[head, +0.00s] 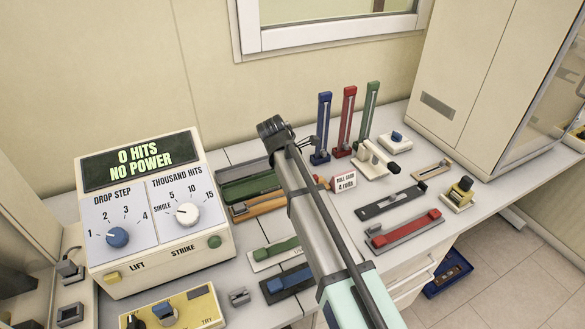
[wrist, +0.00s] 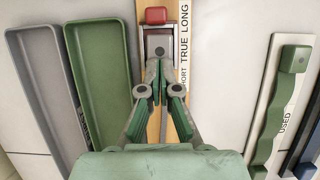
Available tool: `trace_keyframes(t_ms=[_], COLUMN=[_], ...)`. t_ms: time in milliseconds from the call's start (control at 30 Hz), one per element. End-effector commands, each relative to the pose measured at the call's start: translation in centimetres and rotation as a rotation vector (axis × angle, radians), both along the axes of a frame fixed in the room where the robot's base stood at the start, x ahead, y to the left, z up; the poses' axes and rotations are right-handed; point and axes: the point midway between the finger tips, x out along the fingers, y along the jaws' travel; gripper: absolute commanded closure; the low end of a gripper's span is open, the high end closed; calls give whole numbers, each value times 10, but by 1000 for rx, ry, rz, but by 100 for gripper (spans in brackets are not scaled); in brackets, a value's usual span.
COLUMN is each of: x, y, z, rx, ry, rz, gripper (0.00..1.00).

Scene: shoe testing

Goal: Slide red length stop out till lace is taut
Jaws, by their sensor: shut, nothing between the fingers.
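The red length stop (wrist: 156,15) shows at the top of the wrist view, on a wooden gauge (wrist: 172,130) with a white scale strip reading SHORT, TRUE, LONG. A grey metal piece (wrist: 158,47) sits just below the stop. My gripper (wrist: 157,66) is shut and empty, its fingertips over or against the near part of the metal piece; contact is unclear. The red stop lies beyond the fingertips. I cannot make out the lace. In the head view the gauge (head: 258,208) is partly hidden behind my arm, which also hides my fingers.
A green tray (wrist: 98,90) and a grey tray (wrist: 40,95) lie left of the gauge. A green wavy strip marked USED (wrist: 275,110) lies right. In the head view, upright blue (head: 322,128), red (head: 346,122) and green (head: 369,115) gauges stand behind. A control box (head: 155,210) stands left.

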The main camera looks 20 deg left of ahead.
Motion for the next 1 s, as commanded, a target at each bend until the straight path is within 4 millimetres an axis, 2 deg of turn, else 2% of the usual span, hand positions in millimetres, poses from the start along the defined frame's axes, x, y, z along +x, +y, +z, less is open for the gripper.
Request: trace_keyframes(t_ms=[100, 267, 1000], x=[13, 20, 30], y=[-11, -18, -26], z=[4, 3, 1], rx=[1, 0, 0], ry=[-1, 0, -2], rz=[-3, -1, -1], gripper=[100, 100, 100])
